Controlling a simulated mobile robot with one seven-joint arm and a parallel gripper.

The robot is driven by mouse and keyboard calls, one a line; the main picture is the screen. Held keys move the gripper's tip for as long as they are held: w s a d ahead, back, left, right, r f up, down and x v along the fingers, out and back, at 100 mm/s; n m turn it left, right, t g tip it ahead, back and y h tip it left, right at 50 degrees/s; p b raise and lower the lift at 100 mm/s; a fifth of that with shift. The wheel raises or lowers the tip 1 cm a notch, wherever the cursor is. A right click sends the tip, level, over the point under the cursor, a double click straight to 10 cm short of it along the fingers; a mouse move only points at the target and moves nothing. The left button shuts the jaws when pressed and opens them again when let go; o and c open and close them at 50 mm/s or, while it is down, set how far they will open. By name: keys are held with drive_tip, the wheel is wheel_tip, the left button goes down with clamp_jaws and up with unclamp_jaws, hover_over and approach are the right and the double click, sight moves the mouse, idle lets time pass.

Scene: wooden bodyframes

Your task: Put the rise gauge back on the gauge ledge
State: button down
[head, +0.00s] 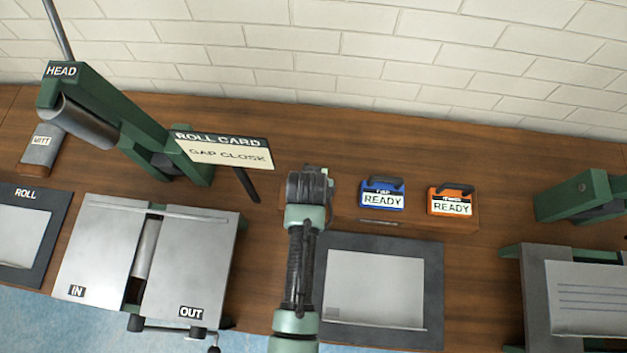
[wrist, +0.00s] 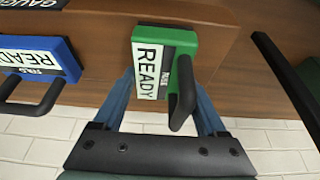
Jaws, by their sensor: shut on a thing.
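In the wrist view, a green gauge (wrist: 185,48) with a white READY label sits between the blue fingers of my gripper (wrist: 163,78). The gripper is shut on it; the small word on its label is too blurred to read. The wooden gauge ledge (wrist: 100,35) shows just beyond and beside it. In the head view, my gripper (head: 314,176) is over the left end of the ledge (head: 412,222), and my arm hides the green gauge. I cannot tell whether the gauge touches the ledge.
A blue READY gauge (head: 382,195) and an orange READY gauge (head: 452,201) stand on the ledge to the right. A roll card sign (head: 222,152) stands close on the left. A grey plate on a dark mat (head: 435,290) lies in front. The brick wall is behind.

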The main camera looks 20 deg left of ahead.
unclamp_jaws()
drive_tip(key=shift+f, duration=0.1)
drive_tip(key=a+v, duration=0.1)
drive_tip(key=v, duration=1.1)
drive_tip(key=w+d+r+t, duration=0.1)
drive_tip(key=w+r+t, duration=0.35)
drive_tip(key=r, duration=0.55)
drive_tip(key=w+d+r+m+t, duration=0.1)
drive_tip(key=w+r+t, duration=0.2)
drive_tip(key=w+r, duration=0.55)
drive_tip(key=w+d+r+t, duration=0.1)
drive_tip(key=w+r+t, duration=0.15)
drive_tip(key=r, duration=1.05)
drive_tip(key=s+d+r+t, duration=0.2)
drive_tip(key=s+r+t, duration=0.2)
drive_tip(key=r, duration=0.7)
drive_tip(key=s+d+r+t, duration=0.2)
drive_tip(key=s+r+t, duration=0.2)
drive_tip(key=r, duration=0.7)
drive_tip(key=s+d+r+m+t+h, duration=0.1)
drive_tip(key=s+r+t, duration=0.3)
drive_tip(key=r, duration=0.7)
drive_tip(key=shift+s+d+t, duration=0.15)
drive_tip(key=shift+d+t, duration=0.35)
drive_tip(key=shift+d, duration=0.05)
